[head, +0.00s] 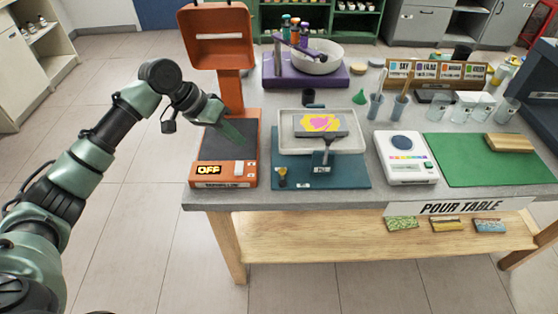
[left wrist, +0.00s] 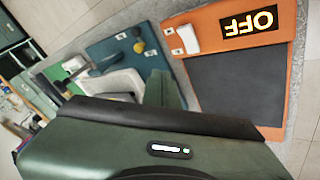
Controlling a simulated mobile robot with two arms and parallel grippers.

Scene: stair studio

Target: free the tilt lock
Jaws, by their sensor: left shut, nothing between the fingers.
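A teal base (head: 350,180) carries a pale tilting tray (head: 290,148) with a grey plate and a pink and yellow patch. A small yellow knob (head: 282,173) stands on the base's front left, and a dark upright handle (head: 325,160) is at its front middle. I cannot tell for sure which is the tilt lock. The knob also shows in the left wrist view (left wrist: 139,46). My left gripper (head: 240,136) is shut and empty above the dark pad of the orange machine, left of the tray and apart from the knob. My right gripper is not in view.
The orange machine (head: 222,182) reads OFF and has a tall column. A purple stand with a bowl (head: 318,66) is behind the tray. A white scale (head: 405,170) and green mat (head: 470,170) are at right. Cups (head: 440,108) stand at back right.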

